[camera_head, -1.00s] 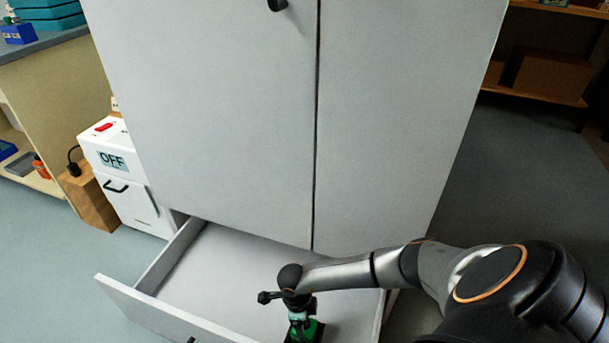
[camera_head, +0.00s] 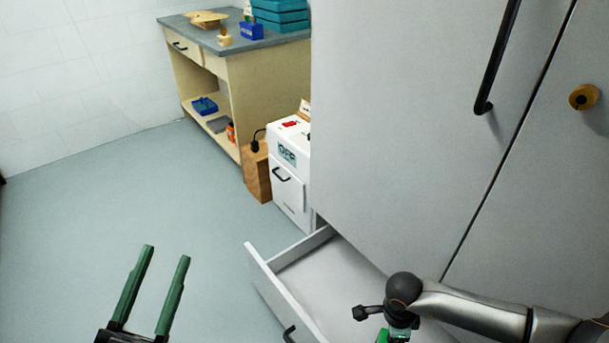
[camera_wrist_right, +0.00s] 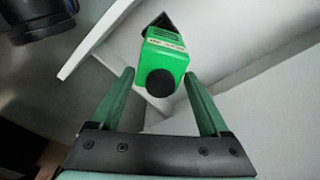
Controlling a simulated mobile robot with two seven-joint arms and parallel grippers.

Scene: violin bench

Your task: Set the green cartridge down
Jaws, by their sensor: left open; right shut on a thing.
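The green cartridge (camera_wrist_right: 170,58) has a round black knob on its near end and a label on top. In the right wrist view it sits between the fingertips of my right gripper (camera_wrist_right: 158,78), which is shut on it. In the head view the right wrist hangs over the open drawer (camera_head: 345,282), and only a bit of green shows at the bottom edge. I cannot tell whether the cartridge touches the drawer floor. My left gripper (camera_head: 168,262) is open and empty over bare floor, left of the drawer.
The drawer is pulled out from a tall grey cabinet (camera_head: 400,130) with a black handle. A white unit marked OFF (camera_head: 290,180) and a brown box (camera_head: 257,172) stand left of the cabinet. A workbench (camera_head: 275,95) stands behind. The floor at left is clear.

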